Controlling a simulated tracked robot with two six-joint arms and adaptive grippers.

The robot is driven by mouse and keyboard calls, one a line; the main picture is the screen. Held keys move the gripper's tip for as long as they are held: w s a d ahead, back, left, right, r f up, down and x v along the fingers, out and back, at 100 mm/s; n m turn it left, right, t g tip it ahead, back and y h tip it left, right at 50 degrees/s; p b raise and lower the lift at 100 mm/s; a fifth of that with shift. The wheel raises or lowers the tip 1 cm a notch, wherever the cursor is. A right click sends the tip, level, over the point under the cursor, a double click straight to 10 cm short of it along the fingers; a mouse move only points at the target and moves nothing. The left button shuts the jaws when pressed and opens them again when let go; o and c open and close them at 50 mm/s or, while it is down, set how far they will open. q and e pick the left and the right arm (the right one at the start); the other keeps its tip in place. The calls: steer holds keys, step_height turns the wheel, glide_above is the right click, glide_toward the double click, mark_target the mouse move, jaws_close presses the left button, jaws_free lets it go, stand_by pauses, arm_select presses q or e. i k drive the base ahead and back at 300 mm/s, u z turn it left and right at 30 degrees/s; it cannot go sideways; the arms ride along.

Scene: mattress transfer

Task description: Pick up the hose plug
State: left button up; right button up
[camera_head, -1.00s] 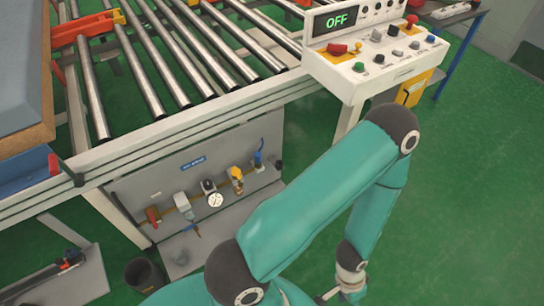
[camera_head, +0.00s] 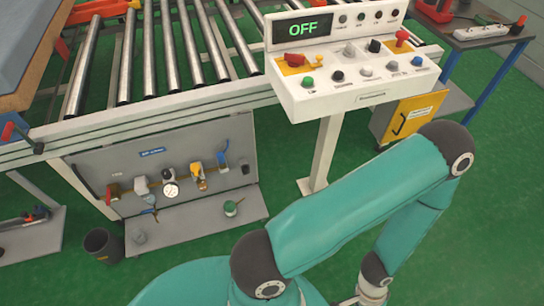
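A grey air-fitting panel (camera_head: 95,172) stands under the roller conveyor at left centre. It carries a red handle, a pressure gauge (camera_head: 171,189), a yellow-brass fitting (camera_head: 198,176) and a blue fitting (camera_head: 222,157) at its right. A small green-and-white piece (camera_head: 230,208) lies on the shelf below. I cannot tell which of these is the hose plug. My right arm crosses the lower right, and its wrist and the top of its gripper (camera_head: 370,294) show at the bottom edge. The fingers are cut off. My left gripper is out of view.
A white control console (camera_head: 350,92) reading OFF stands right of the conveyor rollers (camera_head: 166,50). A yellow box (camera_head: 408,117) and a blue-legged table (camera_head: 481,41) are beyond it. A dark bin (camera_head: 103,246) is at lower left. Green floor is open at right.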

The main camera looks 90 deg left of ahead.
mark_target(220, 155)
steer(key=z, duration=0.45)
steer(key=i, duration=0.35)
steer(key=u, duration=2.5)
steer(key=i, duration=0.25)
steer(key=u, duration=1.95)
steer(key=k, duration=0.6)
steer(key=u, duration=0.35)
steer(key=i, duration=1.65)
steer(key=z, duration=0.4)
